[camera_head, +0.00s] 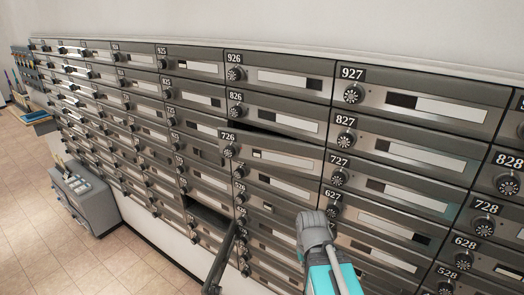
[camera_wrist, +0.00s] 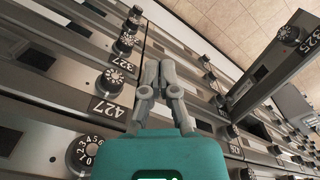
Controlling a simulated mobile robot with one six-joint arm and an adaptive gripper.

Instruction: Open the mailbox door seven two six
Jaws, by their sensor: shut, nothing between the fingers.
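The mailbox door 726 (camera_head: 285,158) is in the middle of the wall in the head view, with its round dial (camera_head: 229,151) at its left end. A dark gap shows along its top edge, so it looks slightly ajar. My gripper (camera_head: 313,218) is shut and empty, in front of the wall, below and right of door 726 in the picture. In the wrist view my gripper (camera_wrist: 158,66) has its fingers together near doors 327 and 427, touching nothing that I can make out. Door 726 cannot be made out in the wrist view.
An open door (camera_head: 220,258) sticks out at lower left of my gripper, below a dark open compartment (camera_head: 209,217). A door labelled 325 (camera_wrist: 268,72) sticks out in the wrist view. A grey machine (camera_head: 85,203) stands at left.

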